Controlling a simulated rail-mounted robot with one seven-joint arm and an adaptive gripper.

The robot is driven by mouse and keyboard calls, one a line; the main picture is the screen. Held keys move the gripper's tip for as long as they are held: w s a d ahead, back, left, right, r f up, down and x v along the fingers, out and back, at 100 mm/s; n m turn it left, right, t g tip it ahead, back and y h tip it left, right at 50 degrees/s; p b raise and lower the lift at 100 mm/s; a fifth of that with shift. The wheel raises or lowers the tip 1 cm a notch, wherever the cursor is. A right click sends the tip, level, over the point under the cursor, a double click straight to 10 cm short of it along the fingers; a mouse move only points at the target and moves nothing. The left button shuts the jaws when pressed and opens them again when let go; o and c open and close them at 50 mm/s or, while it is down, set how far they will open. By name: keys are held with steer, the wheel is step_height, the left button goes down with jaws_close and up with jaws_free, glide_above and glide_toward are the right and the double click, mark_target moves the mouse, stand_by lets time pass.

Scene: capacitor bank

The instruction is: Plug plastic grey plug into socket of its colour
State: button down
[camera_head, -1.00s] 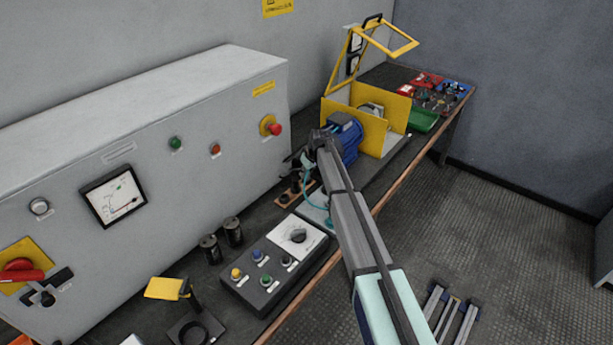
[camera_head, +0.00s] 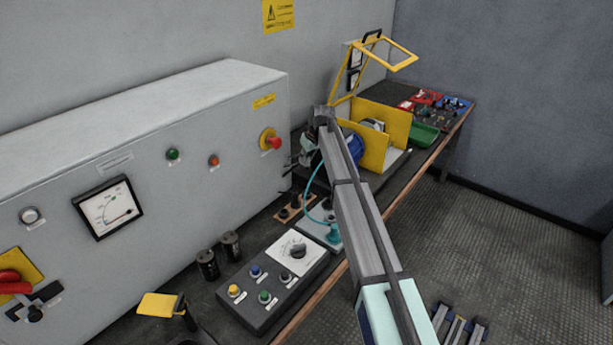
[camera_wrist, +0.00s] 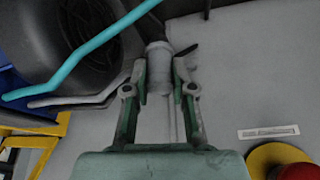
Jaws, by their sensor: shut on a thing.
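The grey plug (camera_wrist: 158,65) is a pale cylinder held between the fingers of my gripper (camera_wrist: 159,88) in the wrist view. My gripper is shut on it. In the head view my gripper (camera_head: 306,152) is raised above the bench, beside the right end of the grey cabinet, and the plug is too small there to make out clearly. A teal plug (camera_head: 333,232) stands on a light plate (camera_head: 318,230) on the bench, with a teal cable (camera_head: 309,185) arching up from it towards my gripper. The grey socket cannot be picked out.
A grey cabinet (camera_head: 150,150) with a red stop button (camera_head: 271,141) stands close left of my gripper. A blue motor with yellow guards (camera_head: 372,148) is behind it. A wooden block with black parts (camera_head: 293,208), a control box (camera_head: 272,290) and black capacitors (camera_head: 208,264) stand on the bench.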

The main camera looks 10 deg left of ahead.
step_height(320, 180, up, 5)
steer(key=shift+f+b, duration=0.2)
steer(key=shift+b, duration=0.1)
steer(key=shift+d+r+p, duration=0.3)
steer(key=shift+d+r, duration=0.05)
steer(key=shift+d, duration=0.25)
steer(key=s+d+f+p, duration=0.3)
steer(key=s+d+f, duration=0.3)
steer(key=s, duration=0.2)
glide_above(329, 215)
steer(key=s, duration=0.1)
step_height(329, 215, down, 4)
steer(key=shift+d+f+b, duration=0.2)
steer(key=shift+f+b, duration=0.25)
steer(key=shift+f, duration=0.7)
steer(key=shift+d+f+b, duration=0.2)
steer(key=shift+f+b, duration=0.2)
steer(key=shift+f, duration=0.75)
steer(key=shift+f+b, duration=0.7)
steer(key=shift+f, duration=0.6)
steer(key=c, duration=0.9)
jaws_free()
steer(key=shift+r, duration=0.15)
